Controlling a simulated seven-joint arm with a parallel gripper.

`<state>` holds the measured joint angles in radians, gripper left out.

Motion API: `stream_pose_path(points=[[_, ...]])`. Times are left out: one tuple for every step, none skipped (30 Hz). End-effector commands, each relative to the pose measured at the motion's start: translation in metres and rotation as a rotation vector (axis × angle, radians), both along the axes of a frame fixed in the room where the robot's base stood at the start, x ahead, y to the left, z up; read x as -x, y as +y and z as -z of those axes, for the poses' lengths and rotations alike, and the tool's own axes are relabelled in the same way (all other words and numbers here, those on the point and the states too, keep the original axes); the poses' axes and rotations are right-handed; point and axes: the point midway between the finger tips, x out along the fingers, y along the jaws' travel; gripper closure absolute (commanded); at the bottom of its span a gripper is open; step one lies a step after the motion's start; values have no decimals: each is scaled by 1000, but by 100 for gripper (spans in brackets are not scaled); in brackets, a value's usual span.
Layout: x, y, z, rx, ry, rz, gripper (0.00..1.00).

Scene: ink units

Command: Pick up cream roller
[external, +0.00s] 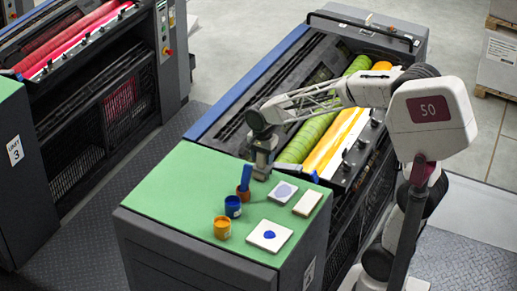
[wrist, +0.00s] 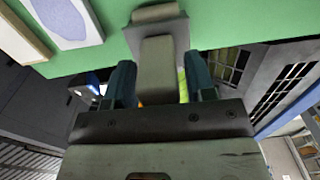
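The cream roller (wrist: 155,12) shows at the top of the wrist view, with a grey plate by it and a greyish-beige handle pointing toward me. My gripper (wrist: 158,68) has its two dark teal fingers on either side of this handle. A thin strip of yellow-green shows between the handle and the right finger, so the fingers look open around it. In the external view my gripper (external: 263,150) is low over the far right edge of the green top (external: 175,185). A small greyish shape below it looks like the roller, mostly covered by the gripper.
Two ink slabs (external: 283,191) (external: 270,249) and a cream block (external: 307,203) lie to the right. The press (external: 300,147) with green and yellow rollers adjoins the green top.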

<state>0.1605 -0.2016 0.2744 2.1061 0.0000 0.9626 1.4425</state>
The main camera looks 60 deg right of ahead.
Motion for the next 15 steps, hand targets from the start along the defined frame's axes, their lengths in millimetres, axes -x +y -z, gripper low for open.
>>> stream_pose_path(points=[[0,0,0,0,0,0,58],[0,0,0,0,0,0,62],[0,0,0,0,0,0,68],[0,0,0,0,0,0,73],[0,0,0,0,0,0,78],[0,0,0,0,0,0,84],[0,0,0,0,0,0,88],[0,0,0,0,0,0,90],[0,0,0,0,0,0,90],[0,0,0,0,0,0,90],[0,0,0,0,0,0,90],[0,0,0,0,0,0,90],[0,0,0,0,0,0,90],[0,0,0,0,0,0,90],[0,0,-1,0,-1,0,90]])
